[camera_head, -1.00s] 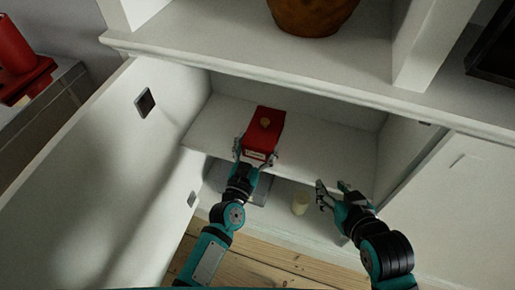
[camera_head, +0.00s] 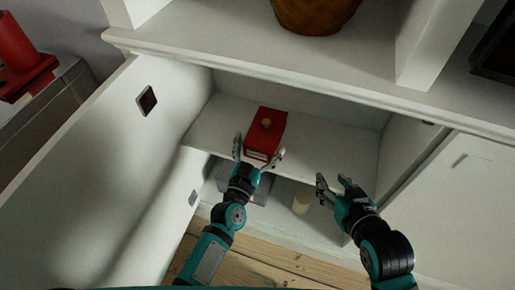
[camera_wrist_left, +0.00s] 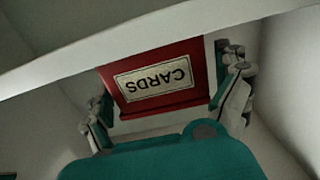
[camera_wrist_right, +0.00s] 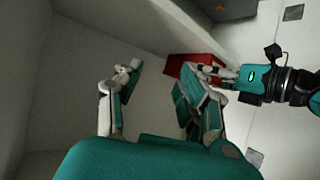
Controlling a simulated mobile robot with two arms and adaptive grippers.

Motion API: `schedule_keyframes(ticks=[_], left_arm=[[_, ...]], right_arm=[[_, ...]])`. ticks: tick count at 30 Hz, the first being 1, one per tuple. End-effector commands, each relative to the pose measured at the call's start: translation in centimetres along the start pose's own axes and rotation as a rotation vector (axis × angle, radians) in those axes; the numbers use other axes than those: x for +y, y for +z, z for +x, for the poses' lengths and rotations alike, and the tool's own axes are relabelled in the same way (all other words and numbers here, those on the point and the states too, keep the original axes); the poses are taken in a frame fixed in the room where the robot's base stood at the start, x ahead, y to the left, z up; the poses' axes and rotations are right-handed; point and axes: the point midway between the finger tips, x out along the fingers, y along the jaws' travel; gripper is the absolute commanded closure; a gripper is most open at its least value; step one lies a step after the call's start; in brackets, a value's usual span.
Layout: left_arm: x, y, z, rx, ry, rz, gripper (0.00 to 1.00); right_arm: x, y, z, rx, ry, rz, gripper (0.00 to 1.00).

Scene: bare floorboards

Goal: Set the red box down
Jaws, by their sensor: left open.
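The red box (camera_head: 266,132) rests on the upper shelf (camera_head: 325,155) inside the open cabinet. Its label reading "CARDS" faces my left gripper in the left wrist view (camera_wrist_left: 158,82). My left gripper (camera_head: 259,150) is open, with one finger on each side of the box's near end; the box's far part extends beyond the fingers. In the right wrist view the box (camera_wrist_right: 188,66) is partly hidden by gripper fingers. My right gripper (camera_head: 335,184) is open and empty, to the right of the box, in front of the shelf.
The open door (camera_head: 95,170) stands at the left. A brown pot (camera_head: 315,14) stands on the cabinet top above. The shelf right of the box is clear.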

Motion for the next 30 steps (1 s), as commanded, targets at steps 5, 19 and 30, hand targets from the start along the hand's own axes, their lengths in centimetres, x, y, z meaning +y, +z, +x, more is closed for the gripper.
schedule_keyframes(ticks=[5,19,30], left_arm=[[0.0,-0.1,-1.1,-0.005,0.000,0.001,0.00],[0.0,-0.2,-10.4,-0.003,0.001,0.000,0.00],[0.1,-0.2,-12.0,-0.002,0.003,-0.002,0.00]], right_arm=[[0.2,1.2,-0.5,-0.076,0.005,0.001,0.60],[1.2,8.8,-4.5,-0.498,0.029,0.009,0.60],[1.4,10.1,-5.5,-0.568,0.032,0.011,0.60]])
